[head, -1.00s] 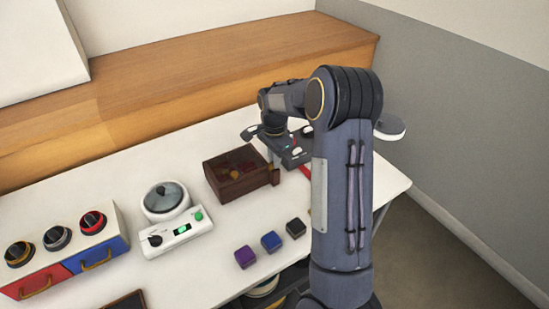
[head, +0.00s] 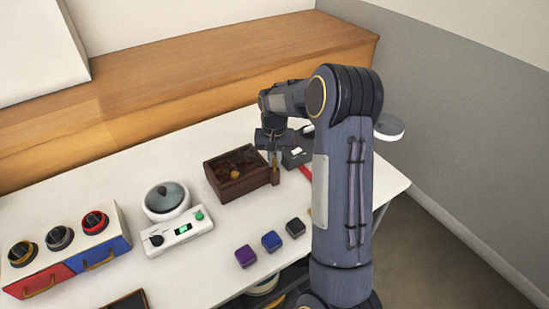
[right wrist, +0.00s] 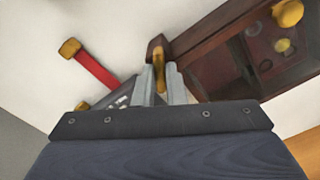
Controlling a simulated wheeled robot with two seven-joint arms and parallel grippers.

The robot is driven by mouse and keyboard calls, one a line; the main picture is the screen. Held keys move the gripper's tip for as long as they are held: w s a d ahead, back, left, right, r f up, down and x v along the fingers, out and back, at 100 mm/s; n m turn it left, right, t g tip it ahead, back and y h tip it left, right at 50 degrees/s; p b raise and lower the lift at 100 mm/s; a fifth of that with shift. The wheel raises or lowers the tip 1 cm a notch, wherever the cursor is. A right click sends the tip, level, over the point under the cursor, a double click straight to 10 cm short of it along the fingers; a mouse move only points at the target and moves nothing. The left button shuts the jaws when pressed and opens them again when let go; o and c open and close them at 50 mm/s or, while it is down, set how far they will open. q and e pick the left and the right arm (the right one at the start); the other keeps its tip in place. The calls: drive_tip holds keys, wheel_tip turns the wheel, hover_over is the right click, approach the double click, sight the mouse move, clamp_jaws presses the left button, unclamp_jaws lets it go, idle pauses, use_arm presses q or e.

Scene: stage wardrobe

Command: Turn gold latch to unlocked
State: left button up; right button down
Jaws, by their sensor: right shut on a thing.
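The gold latch (right wrist: 160,72) sits on a small brown block (right wrist: 158,45) at the side of the dark brown chest (head: 238,173). My right gripper (right wrist: 162,84) is shut on the latch, with one grey finger on either side of it. In the head view my right gripper (head: 273,163) points down at the chest's right end, and its fingers largely hide the latch there. Which way the latch is set is hard to tell. My left gripper is not in view.
A dark device (head: 297,157) and a red strip (head: 306,171) lie right of the chest. A white cooker (head: 166,203), a control panel (head: 178,236), and purple (head: 245,256), blue (head: 271,241) and black (head: 295,227) cubes stand left and in front. A drawer unit (head: 70,255) stands far left.

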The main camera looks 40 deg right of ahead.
sight(274, 161)
drive_tip(key=n, duration=0.6)
drive_tip(key=shift+n, duration=0.4)
idle(0.3)
drive_tip(key=c, duration=1.5)
unclamp_jaws()
wheel_tip(274, 161, up, 8)
drive_tip(key=shift+f, duration=0.25)
drive_tip(key=shift+r, duration=0.2)
